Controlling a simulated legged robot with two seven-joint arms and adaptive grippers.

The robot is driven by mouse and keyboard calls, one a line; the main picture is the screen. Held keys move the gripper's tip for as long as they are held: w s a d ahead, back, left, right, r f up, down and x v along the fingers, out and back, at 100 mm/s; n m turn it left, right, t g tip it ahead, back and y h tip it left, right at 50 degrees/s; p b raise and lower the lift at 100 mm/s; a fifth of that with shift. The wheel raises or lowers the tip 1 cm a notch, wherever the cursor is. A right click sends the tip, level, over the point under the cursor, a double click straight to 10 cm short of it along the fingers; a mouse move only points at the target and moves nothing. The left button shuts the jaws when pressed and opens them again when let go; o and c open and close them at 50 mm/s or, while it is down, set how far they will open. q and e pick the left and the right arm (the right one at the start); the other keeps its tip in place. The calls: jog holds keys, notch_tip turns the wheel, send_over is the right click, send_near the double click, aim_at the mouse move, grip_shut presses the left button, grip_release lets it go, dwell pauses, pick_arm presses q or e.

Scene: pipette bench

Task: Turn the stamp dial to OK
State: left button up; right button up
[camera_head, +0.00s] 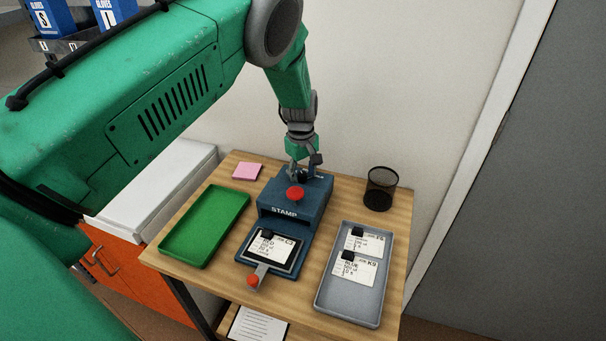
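A blue stamp machine (296,208) marked STAMP stands at the middle of the wooden table. A red button (295,194) sits on its top. A card (271,247) with a dark square lies in the tray at the machine's front, above a lever with a red knob (253,281). My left gripper (304,174) points down at the back of the machine's top, behind the red button. A small dark part, possibly the dial, is at its fingertips; its setting is too small to read. Whether the fingers touch or grip it I cannot tell. My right gripper is out of view.
A green tray (183,251), empty, lies left of the machine. A grey tray (339,303) with two cards lies to the right. A pink note pad (247,171) and a black mesh cup (380,190) stand toward the back. The wall is close behind.

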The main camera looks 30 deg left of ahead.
aim_at(302, 174)
pick_arm(q)
jog(key=shift+s, duration=0.2)
jog(key=shift+a+r, duration=0.1)
jog(key=shift+r, duration=0.05)
notch_tip(302, 174, up, 6)
jog(key=shift+r, duration=0.75)
